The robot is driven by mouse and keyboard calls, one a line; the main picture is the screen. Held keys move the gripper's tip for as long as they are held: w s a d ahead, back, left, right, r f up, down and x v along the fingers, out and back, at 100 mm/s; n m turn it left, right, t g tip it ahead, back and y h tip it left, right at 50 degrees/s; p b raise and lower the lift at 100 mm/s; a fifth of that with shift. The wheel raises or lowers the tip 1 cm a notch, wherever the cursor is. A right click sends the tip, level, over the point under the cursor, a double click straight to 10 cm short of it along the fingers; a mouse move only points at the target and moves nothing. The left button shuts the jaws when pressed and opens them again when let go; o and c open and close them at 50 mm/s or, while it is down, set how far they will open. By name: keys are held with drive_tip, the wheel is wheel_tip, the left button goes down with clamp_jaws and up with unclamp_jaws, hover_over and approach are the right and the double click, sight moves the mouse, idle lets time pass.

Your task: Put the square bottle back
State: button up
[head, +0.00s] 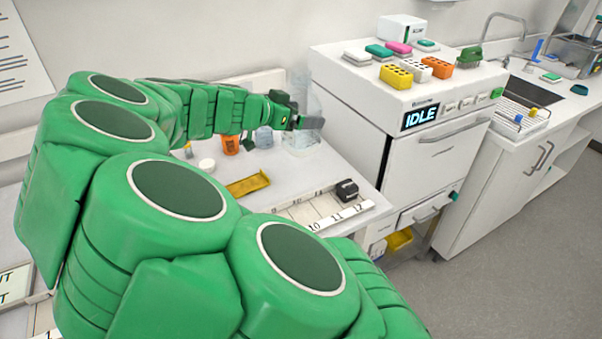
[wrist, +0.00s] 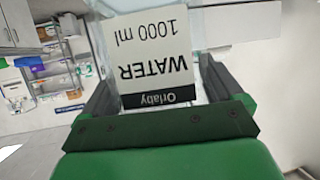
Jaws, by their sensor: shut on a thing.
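The square bottle (wrist: 152,58) is clear, with a white label reading WATER, 1000 ml and Orlaby, upside down in the wrist view. My gripper (wrist: 160,85) is shut on it, with a dark finger on each side of the bottle. In the head view my gripper (head: 297,121) is at the far end of my outstretched arm, over the back of the bench. A clear, faint shape there (head: 301,142) seems to be the bottle. Whether its base touches the bench is unclear.
The bench (head: 333,165) holds an orange container (head: 231,145), a white round item (head: 207,165), a yellow tray (head: 247,186) and a numbered strip (head: 338,218) with a black block (head: 347,190). A white machine (head: 400,110) reading IDLE stands close right of my gripper, with coloured racks on top.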

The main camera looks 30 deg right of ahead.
sight(300, 135)
drive_tip(key=s, duration=0.1)
drive_tip(key=s+m+g, duration=0.1)
drive_tip(key=s+g, duration=0.1)
drive_tip(key=shift+s+d+r+m, duration=0.15)
drive_tip(key=shift+s+r+m, duration=0.15)
drive_tip(key=shift+s+r, duration=0.05)
drive_tip(key=shift+s+f, duration=0.15)
drive_tip(key=shift+f, duration=2.3)
drive_tip(key=shift+w+d+f, duration=0.8)
drive_tip(key=shift+w+f, duration=1.4)
drive_tip(key=shift+w+d+f, duration=0.75)
drive_tip(key=shift+w+f, duration=1.45)
drive_tip(key=shift+w, duration=0.05)
drive_tip(key=shift+w+d+f, duration=0.8)
drive_tip(key=shift+w+f, duration=1.4)
drive_tip(key=shift+f, duration=0.1)
drive_tip(key=o, duration=1)
